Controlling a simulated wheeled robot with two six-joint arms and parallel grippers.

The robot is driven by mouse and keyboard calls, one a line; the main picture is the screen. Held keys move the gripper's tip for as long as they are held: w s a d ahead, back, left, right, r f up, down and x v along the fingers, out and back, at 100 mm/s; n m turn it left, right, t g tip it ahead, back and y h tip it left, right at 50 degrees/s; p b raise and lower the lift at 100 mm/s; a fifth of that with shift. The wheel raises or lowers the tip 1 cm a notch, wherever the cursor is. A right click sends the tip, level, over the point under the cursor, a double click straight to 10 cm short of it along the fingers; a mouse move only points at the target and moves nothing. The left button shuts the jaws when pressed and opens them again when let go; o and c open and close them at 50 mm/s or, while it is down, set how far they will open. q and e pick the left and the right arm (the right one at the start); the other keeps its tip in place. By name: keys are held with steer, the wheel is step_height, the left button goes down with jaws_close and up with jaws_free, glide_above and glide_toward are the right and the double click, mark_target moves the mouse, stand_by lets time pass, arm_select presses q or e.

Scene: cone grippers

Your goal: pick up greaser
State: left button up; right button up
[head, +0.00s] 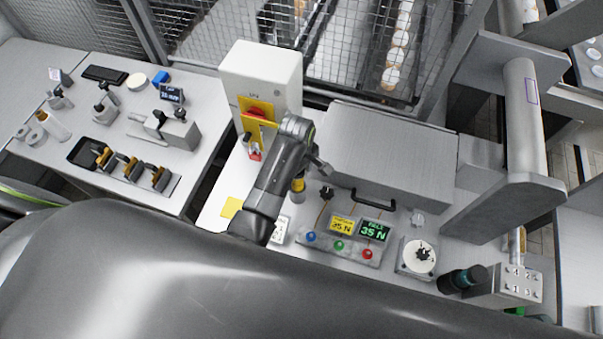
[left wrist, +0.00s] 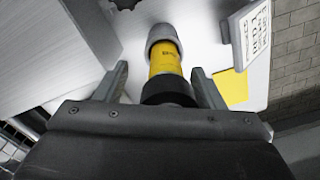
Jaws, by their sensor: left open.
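The greaser is a yellow cylinder with a grey cap and a dark collar. In the left wrist view the greaser (left wrist: 165,62) lies between the two fingers of my left gripper (left wrist: 158,88), with a visible gap on each side. In the head view only a small yellow and dark part of the greaser (head: 298,185) shows beside my left arm. My left gripper (head: 318,166) is open there, close to it and partly hidden by its own wrist. My right gripper is not in view.
A white box with a red switch on yellow (head: 262,80) stands behind. A button panel with displays (head: 338,245), a dial (head: 418,256) and a grey case with a black handle (head: 385,150) are to the right. A yellow square (head: 232,207) lies left.

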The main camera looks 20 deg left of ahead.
arm_select(q)
steer(key=shift+s, duration=0.1)
steer(key=shift+s+d+r, duration=0.1)
steer(key=shift+s+r, duration=0.05)
steer(key=shift+s, duration=0.05)
steer(key=shift+c, duration=0.3)
steer(key=shift+s+r, duration=0.1)
steer(key=shift+s, duration=0.1)
steer(key=c, duration=0.5)
steer(key=shift+c, duration=1)
steer(key=shift+w, duration=0.15)
steer(key=shift+c, duration=2)
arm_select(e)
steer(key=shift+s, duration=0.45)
